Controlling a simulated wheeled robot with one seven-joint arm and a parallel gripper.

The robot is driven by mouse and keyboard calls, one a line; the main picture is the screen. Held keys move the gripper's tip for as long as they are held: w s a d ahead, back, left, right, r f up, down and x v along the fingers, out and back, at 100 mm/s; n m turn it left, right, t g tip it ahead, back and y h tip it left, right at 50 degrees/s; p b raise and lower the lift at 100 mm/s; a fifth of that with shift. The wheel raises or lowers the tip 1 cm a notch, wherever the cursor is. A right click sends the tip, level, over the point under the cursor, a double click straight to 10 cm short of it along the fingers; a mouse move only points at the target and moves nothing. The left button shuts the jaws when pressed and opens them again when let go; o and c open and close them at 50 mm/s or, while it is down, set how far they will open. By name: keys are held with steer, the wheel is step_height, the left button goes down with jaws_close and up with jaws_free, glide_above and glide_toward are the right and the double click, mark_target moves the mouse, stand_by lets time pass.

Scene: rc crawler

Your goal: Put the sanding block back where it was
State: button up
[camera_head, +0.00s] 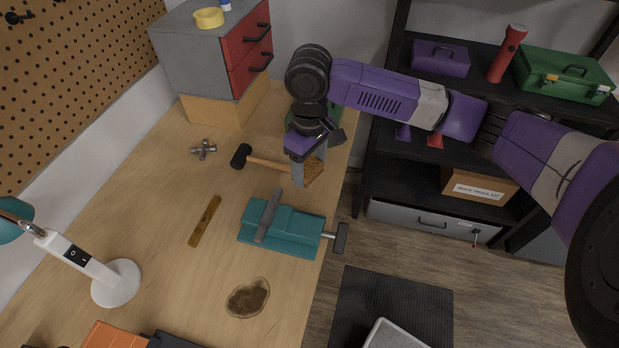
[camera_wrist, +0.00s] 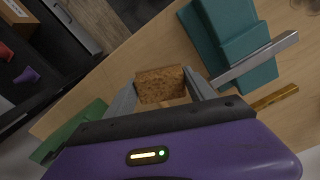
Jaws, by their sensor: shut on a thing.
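The sanding block (camera_wrist: 161,84) is a brown, speckled cork-like block between my gripper's two grey fingers in the wrist view. My gripper (camera_head: 307,175) is shut on it. In the head view the block (camera_head: 315,170) shows partly behind a finger, near the right edge of the wooden workbench (camera_head: 170,285). It is beyond the teal vise (camera_head: 284,232) and by the end of the mallet's handle (camera_head: 268,164). I cannot tell whether the block touches the bench.
A black-headed mallet (camera_head: 241,156), a metal cross-shaped part (camera_head: 203,149) and a brass-coloured bar (camera_head: 204,221) lie on the bench. A brown stain (camera_head: 247,298) marks its front. A grey drawer cabinet (camera_head: 195,60) stands at the back. Black shelving (camera_head: 400,165) stands to the right.

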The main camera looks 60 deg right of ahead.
mark_target(309, 189)
steer(key=shift+f, duration=2.45)
steer(key=shift+f, duration=0.15)
steer(key=o, duration=1.3)
